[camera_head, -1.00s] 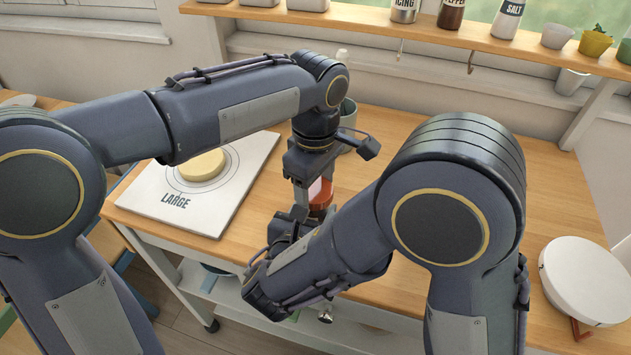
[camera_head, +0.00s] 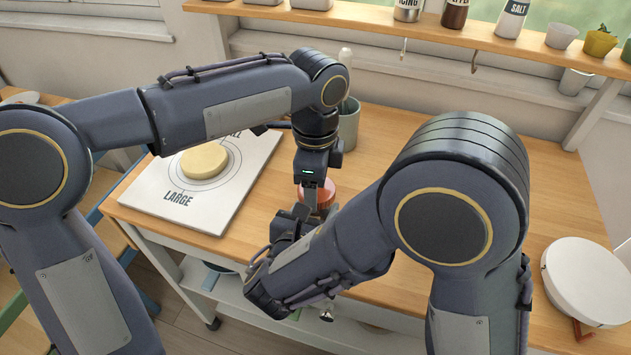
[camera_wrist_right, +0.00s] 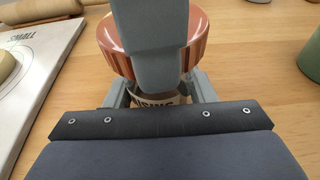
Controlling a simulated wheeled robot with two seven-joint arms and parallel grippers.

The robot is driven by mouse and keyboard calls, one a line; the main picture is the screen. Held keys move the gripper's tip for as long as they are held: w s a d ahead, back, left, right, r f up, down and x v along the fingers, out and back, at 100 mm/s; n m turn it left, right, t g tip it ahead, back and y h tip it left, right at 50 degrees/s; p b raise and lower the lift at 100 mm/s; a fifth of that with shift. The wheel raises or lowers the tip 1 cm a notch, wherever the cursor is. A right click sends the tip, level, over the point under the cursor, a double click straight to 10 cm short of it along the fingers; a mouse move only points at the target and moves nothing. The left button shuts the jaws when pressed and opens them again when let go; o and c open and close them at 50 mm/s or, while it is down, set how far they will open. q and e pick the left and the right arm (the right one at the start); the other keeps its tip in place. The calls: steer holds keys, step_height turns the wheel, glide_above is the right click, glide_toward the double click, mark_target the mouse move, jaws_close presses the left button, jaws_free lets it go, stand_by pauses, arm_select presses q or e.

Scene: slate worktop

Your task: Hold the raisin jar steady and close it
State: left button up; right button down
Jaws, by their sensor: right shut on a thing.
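The raisin jar (camera_wrist_right: 158,100) stands upright on the wooden worktop, with only a strip of its label visible in the right wrist view. Its copper-coloured ribbed lid (camera_wrist_right: 113,47) is on top; whether it is fully seated is hidden. In the head view the lid (camera_head: 325,194) shows as a reddish edge. My right gripper (camera_head: 300,218) is shut on the jar's body from the front. My left gripper (camera_head: 313,197) points down at the lid from above. One of its fingers (camera_wrist_right: 150,50) covers the lid's middle; its grip on the lid cannot be judged.
A white board (camera_head: 225,215) with a pale round piece (camera_head: 204,161) lies to the left. A grey-green pot (camera_head: 349,125) stands behind the jar. A white round object (camera_head: 590,285) is at the right. The worktop right of the pot is clear.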

arm_select(q)
steer(key=m, duration=0.5)
steer(key=shift+w+m, duration=0.1)
steer(key=shift+m, duration=0.2)
steer(key=m, duration=0.4)
steer(key=shift+m, duration=0.3)
steer(key=o, duration=1)
step_height(320, 180, up, 12)
arm_select(e)
steer(key=c, duration=0.6)
jaws_free()
steer(key=shift+o, duration=0.2)
